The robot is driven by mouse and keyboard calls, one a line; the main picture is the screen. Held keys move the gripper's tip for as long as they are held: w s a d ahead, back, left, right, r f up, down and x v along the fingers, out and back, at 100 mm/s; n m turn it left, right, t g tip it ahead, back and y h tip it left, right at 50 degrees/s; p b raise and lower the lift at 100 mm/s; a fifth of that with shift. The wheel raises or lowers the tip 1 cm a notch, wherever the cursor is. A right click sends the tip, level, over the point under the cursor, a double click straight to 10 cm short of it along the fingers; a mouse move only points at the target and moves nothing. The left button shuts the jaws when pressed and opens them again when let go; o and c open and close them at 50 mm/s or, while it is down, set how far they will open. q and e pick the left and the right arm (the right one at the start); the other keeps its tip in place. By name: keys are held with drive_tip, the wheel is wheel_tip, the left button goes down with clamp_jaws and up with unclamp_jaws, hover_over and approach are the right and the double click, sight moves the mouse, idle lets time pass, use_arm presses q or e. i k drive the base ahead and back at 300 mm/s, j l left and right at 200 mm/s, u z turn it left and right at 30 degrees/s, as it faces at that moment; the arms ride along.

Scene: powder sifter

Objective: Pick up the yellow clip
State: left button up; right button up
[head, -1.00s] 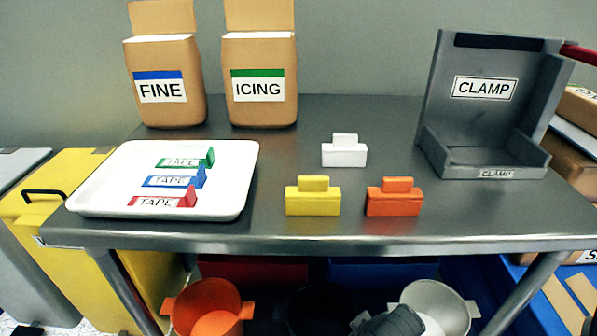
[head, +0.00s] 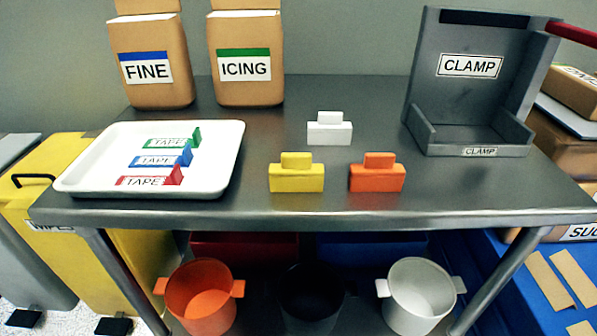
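The yellow clip (head: 296,178) stands on the grey metal table (head: 330,205) near its front edge, left of the orange clip (head: 377,178). It is a wide block with a smaller block on top. The white clip (head: 329,130) stands behind these two, between them. Nothing touches the yellow clip. Neither of my grippers shows in the head view now.
A white tray (head: 75,185) with red, blue and green tape pieces lies at left. FINE (head: 150,70) and ICING (head: 246,66) bags stand behind. A grey CLAMP holder (head: 471,95) stands at right. Orange (head: 200,300) and white (head: 420,295) pots sit below the table.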

sight(296, 172)
drive_tip(key=u, duration=3.2)
drive_tip(key=z, duration=1.15)
drive_tip(key=k+j+z, duration=0.1)
drive_tip(key=z, duration=0.25)
drive_tip(key=k+j+z, duration=0.1)
drive_tip(key=j+z, duration=0.2)
drive_tip(key=k+j+z, duration=0.1)
drive_tip(key=z, duration=0.25)
drive_tip(key=k+j, duration=0.35)
